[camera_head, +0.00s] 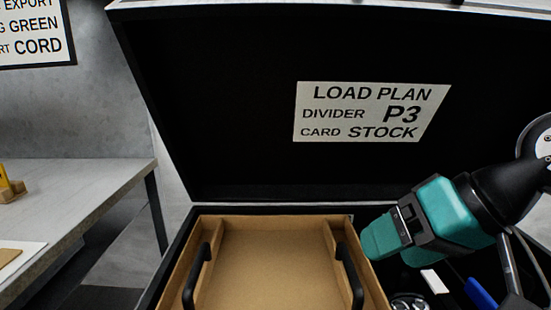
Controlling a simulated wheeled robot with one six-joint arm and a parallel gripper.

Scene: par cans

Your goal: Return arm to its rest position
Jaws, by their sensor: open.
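My gripper (385,238) is at the right, teal and black, and points left and slightly down. It is open, and I see nothing held in it; the gap between its fingertips is hard to make out. The arm behind it comes in from the right edge. The gripper hangs above the right side of an open black case (172,262), beside the right edge of a brown cardboard tray (268,275). The tray looks empty and has a black handle on each side. Its near end is cut off by the frame.
The case's raised lid (220,130) stands behind, with a load plan sign (370,111). Right of the tray lie a blue item (481,294), a white piece (434,281) and a round metallic item (410,301). A grey table (85,180) stands at the left.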

